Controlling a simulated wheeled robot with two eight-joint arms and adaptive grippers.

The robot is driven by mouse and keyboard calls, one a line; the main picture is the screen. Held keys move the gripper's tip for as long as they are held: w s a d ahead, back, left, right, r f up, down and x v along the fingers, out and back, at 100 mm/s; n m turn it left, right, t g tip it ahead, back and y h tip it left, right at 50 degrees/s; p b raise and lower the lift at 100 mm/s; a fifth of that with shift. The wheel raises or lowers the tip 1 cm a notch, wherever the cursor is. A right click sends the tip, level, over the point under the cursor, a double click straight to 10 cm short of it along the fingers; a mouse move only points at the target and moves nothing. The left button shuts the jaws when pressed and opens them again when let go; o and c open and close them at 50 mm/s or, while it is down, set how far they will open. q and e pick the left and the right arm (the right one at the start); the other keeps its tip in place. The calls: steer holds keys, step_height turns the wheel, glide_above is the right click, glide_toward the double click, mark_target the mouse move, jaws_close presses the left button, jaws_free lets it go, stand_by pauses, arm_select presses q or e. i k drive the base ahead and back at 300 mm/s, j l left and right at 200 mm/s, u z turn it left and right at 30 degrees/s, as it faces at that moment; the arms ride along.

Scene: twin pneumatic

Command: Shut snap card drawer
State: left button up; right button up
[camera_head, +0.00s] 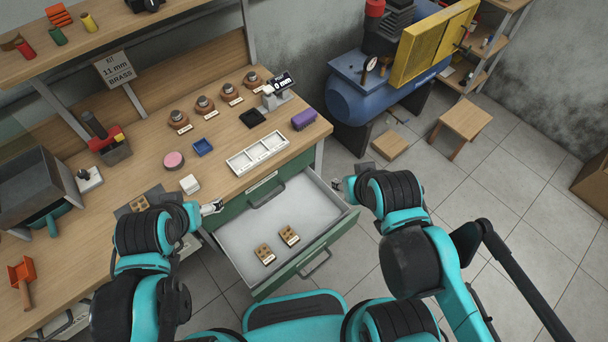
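The snap card drawer (232,248) is a green-fronted drawer with a pale grey inside, pulled well out from the wooden workbench. Two small tan cards with several bumps, one (264,254) and another (289,235), lie on its floor. Its front handle (316,264) faces me. My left gripper (217,207) is above the drawer's left rear corner, by the bench edge, apart from the handle. My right gripper (337,185) is near the drawer's right side, also apart from the handle. Both fingertips are too small to show whether they are open.
A blue compressor (378,95) and a wooden stool (464,118) stand right. Tiled floor is open at right.

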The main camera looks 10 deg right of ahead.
mark_target(314, 212)
steer(key=k+l, duration=0.45)
steer(key=k+j, duration=0.2)
steer(key=j, duration=0.15)
steer(key=k+j+u, duration=0.1)
steer(key=j, duration=0.2)
steer(key=k+j, duration=0.25)
steer(key=k+j+u, duration=0.1)
steer(key=j, duration=0.35)
steer(key=k, duration=0.05)
